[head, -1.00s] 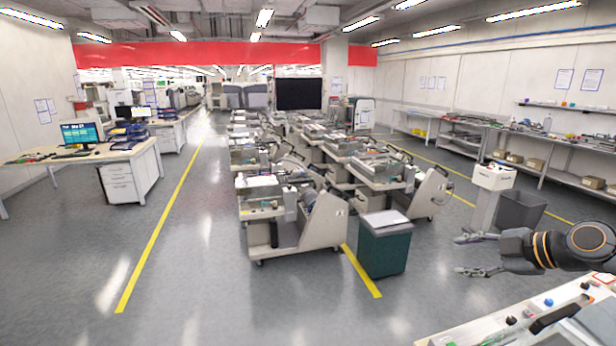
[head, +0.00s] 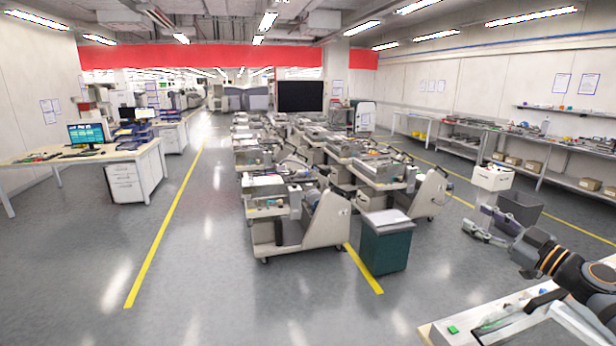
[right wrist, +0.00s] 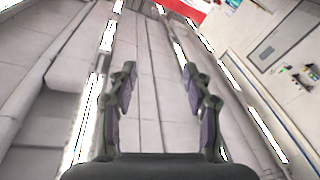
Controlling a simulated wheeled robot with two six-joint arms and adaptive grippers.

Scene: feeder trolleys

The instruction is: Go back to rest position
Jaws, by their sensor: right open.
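My right gripper (head: 482,225) is at the right of the head view, its arm coming in from the lower right corner. Its fingers point up and to the left, in front of a grey bin. In the right wrist view my right gripper (right wrist: 158,95) shows two dark fingers wide apart with nothing between them. Behind them are the ceiling panels and bright lamps, so that camera looks upward. My left gripper is not in the head view.
Feeder trolleys (head: 325,222) stand in rows in the middle. A dark green bin (head: 386,247) is beside the nearest one. A white-topped trolley (head: 448,338) is at the lower right, under my right arm. A desk (head: 125,156) stands at the left. The floor in front is clear.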

